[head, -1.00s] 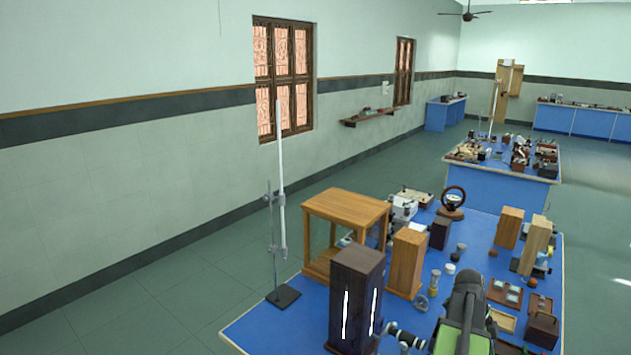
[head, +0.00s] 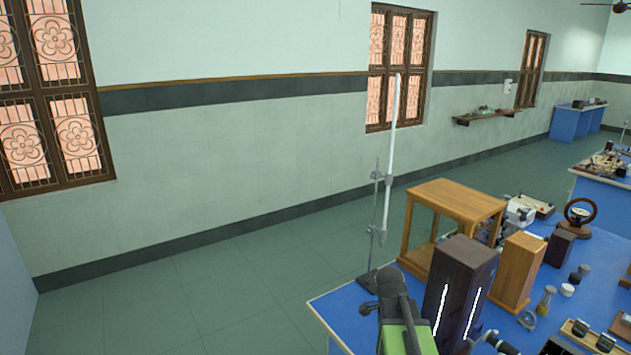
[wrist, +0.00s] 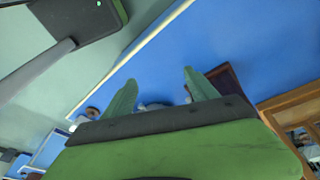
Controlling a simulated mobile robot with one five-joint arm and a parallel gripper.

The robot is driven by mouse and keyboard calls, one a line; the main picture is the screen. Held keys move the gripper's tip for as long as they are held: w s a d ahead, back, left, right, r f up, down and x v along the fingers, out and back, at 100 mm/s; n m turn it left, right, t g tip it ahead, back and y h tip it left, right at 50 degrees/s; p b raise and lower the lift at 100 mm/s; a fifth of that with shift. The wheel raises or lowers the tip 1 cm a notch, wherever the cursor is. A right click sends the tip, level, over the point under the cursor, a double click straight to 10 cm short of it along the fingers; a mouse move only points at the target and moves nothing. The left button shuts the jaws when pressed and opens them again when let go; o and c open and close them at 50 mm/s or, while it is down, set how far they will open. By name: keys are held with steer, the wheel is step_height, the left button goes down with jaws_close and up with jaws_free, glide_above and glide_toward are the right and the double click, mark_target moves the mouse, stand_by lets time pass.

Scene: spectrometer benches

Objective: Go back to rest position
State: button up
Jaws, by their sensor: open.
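My gripper (wrist: 158,80) shows in the wrist view with two green fingers spread apart and nothing between them. Blue bench top lies beyond the fingertips, with the pale bench edge slanting past the left finger. In the head view my arm stands at the bottom, in front of the near bench's left end, beside a dark tall box (head: 462,285). The fingertips cannot be made out there.
The blue near bench (head: 335,310) carries a wooden frame table (head: 455,200), a wooden block (head: 517,270) and small instruments. A retort stand (head: 374,225) with a tall white tube (head: 390,160) stands at its left end. Open floor (head: 180,300) lies left.

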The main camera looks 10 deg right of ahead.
steer(key=a+f+n+t+y+b, duration=0.1)
steer(key=a+f+n+y, duration=0.1)
steer(key=a+n, duration=1.7)
steer(key=shift+w+a+f+y+b, duration=0.15)
steer(key=shift+a+f+y+b, duration=0.2)
steer(key=shift+a+f, duration=0.35)
steer(key=shift+r, duration=0.15)
